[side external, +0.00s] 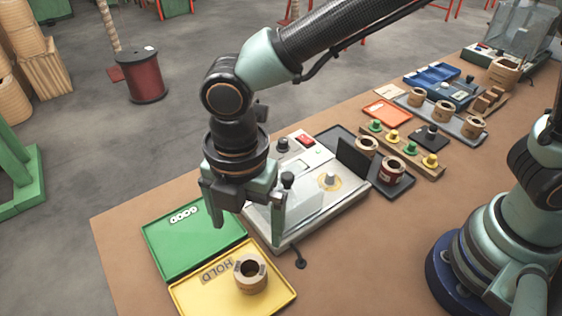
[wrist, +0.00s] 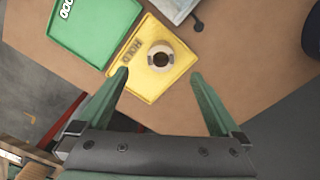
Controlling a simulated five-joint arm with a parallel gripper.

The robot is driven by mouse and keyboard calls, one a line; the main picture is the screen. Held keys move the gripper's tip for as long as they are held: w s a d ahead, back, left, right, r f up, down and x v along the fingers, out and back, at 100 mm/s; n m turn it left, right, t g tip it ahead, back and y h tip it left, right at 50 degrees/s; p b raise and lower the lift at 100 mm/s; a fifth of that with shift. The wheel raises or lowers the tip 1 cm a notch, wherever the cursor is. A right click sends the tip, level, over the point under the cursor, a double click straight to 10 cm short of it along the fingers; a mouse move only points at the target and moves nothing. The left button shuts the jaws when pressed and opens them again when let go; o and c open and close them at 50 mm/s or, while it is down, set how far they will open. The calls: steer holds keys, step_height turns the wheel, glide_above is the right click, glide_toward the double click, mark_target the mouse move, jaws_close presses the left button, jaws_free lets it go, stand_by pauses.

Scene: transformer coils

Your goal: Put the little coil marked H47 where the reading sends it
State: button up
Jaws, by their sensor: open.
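A small tan coil (side external: 250,284) sits upright on the yellow tray (side external: 190,300) marked HOLD, on the tray's right part. Its marking is too small to read. In the wrist view this coil (wrist: 152,62) lies just beyond the gap between my fingertips, on the yellow tray (wrist: 128,85). My gripper (side external: 248,226) is open and empty, above the trays and the near end of the tester. The green tray (side external: 190,240) marked GOOD is empty beside the yellow one. The grey tester (side external: 345,203) has a red switch and a round yellow mark. Its reading is not legible.
A red-wrapped coil (side external: 391,174) and a tan coil stand on a dark plate right of the tester. A wooden rack (side external: 432,171) holds green and yellow knobs. A grey tray (side external: 430,117) carries more coils. Bare table lies right of the yellow tray.

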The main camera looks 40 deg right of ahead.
steer(key=w+d+r+m+t, duration=0.1)
steer(key=w+d+r+m, duration=0.15)
steer(key=d+m, duration=0.35)
steer(key=w+d+r+m+t+y, duration=0.1)
steer(key=d+r+m, duration=0.35)
steer(key=d, duration=0.35)
steer(key=w+d+r+m+t, duration=0.1)
steer(key=w+d+r+m, duration=0.15)
steer(key=d+m, duration=0.45)
steer(key=s+d+r+m+t+h, duration=0.1)
steer(key=s+d+m+t, duration=0.1)
steer(key=d+m, duration=0.5)
steer(key=shift+s+d+r, duration=0.25)
steer(key=shift+s+d, duration=0.5)
steer(key=shift+d, duration=0.9)
steer(key=shift+m, duration=0.25)
